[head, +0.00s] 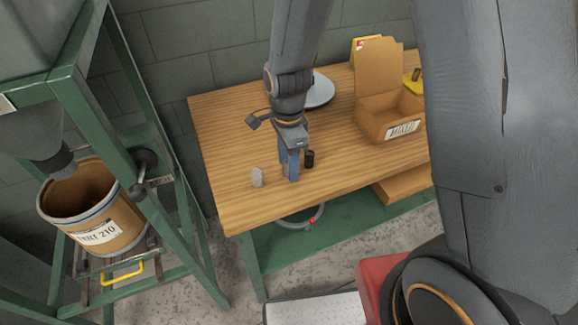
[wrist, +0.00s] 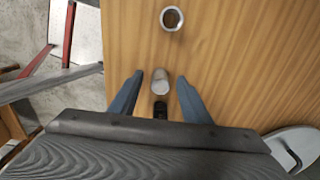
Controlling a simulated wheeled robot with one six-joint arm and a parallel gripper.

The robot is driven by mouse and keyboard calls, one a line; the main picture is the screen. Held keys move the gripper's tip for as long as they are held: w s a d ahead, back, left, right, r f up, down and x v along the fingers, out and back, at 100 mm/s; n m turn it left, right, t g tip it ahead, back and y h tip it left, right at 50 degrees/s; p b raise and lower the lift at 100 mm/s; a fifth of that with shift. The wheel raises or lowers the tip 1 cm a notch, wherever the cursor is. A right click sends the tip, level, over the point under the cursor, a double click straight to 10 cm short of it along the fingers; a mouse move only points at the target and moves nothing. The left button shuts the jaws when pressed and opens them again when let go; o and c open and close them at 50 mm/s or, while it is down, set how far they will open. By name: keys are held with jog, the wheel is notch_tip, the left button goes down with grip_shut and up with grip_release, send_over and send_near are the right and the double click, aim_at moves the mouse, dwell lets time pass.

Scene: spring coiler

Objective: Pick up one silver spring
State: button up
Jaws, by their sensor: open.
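My gripper (head: 290,170) is open and points down at the wooden table near its front. In the wrist view, a silver spring (wrist: 161,80) shows between the two blue fingers, with gaps on both sides. In the head view the fingers hide it. Another silver spring (head: 257,177) stands on the table to the left of my gripper; it shows as a ring from above in the wrist view (wrist: 171,18). A black spring (head: 309,158) stands just right of my gripper; in the wrist view it is close behind the middle silver one (wrist: 160,109).
A cardboard box marked MIXED (head: 372,122) stands at the right. A green frame with a drum (head: 100,215) is at the left. The table's left part is clear.

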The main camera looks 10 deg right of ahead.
jog(key=shift+f, duration=0.15)
grip_shut()
